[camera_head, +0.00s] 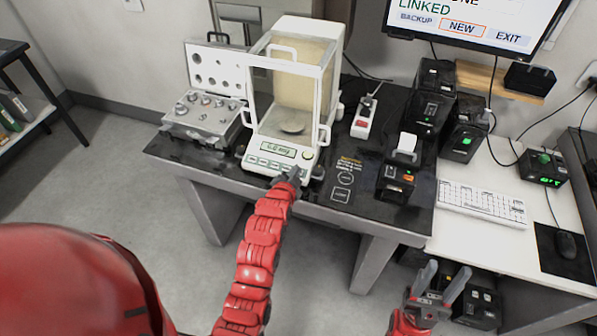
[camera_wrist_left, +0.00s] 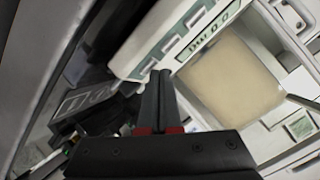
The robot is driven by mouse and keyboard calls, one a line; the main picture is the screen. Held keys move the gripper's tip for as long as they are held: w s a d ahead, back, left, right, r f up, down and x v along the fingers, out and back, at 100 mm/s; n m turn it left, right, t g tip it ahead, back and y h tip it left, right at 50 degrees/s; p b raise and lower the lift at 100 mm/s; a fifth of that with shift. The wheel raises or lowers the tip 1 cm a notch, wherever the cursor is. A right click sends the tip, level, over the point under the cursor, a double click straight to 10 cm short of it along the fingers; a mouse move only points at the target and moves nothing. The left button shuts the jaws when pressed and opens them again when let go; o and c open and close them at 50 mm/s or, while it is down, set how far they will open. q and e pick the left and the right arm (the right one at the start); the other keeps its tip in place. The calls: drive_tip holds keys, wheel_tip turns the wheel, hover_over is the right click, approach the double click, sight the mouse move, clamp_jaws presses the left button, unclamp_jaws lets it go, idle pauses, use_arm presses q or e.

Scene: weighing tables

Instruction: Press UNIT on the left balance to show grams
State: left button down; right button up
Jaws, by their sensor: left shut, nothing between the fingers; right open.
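The left balance (camera_head: 257,161) is a white analytical balance with a glass draft shield, standing on the dark weighing table. Its green display reads about "0.0 mg", and a row of green-marked keys runs below it. My left gripper (camera_head: 295,172) is shut and empty, with its fingertips at the right end of the key row. In the left wrist view the shut fingertips (camera_wrist_left: 160,74) are close to the front panel (camera_wrist_left: 150,45); I cannot tell whether they touch a key. My right gripper (camera_head: 441,282) is open and empty, low in front of the white desk.
An open weight case (camera_head: 205,118) stands left of the balance. A power strip (camera_head: 363,118), a small printer (camera_head: 397,172) and black boxes (camera_head: 432,95) stand to the right. A keyboard (camera_head: 482,201), mouse (camera_head: 566,244) and monitor (camera_head: 470,22) are further right.

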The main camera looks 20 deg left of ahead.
use_arm(q)
drive_tip(key=shift+w+f, duration=0.1)
drive_tip(key=shift+f, duration=0.15)
drive_tip(key=shift+r, duration=0.15)
idle(0.4)
drive_tip(key=shift+s+r, duration=0.3)
drive_tip(key=shift+r, duration=0.25)
drive_tip(key=r, duration=0.1)
drive_tip(key=s+r+p, duration=0.1)
drive_tip(key=r, duration=0.2)
drive_tip(key=shift+s+r, duration=0.4)
idle(0.7)
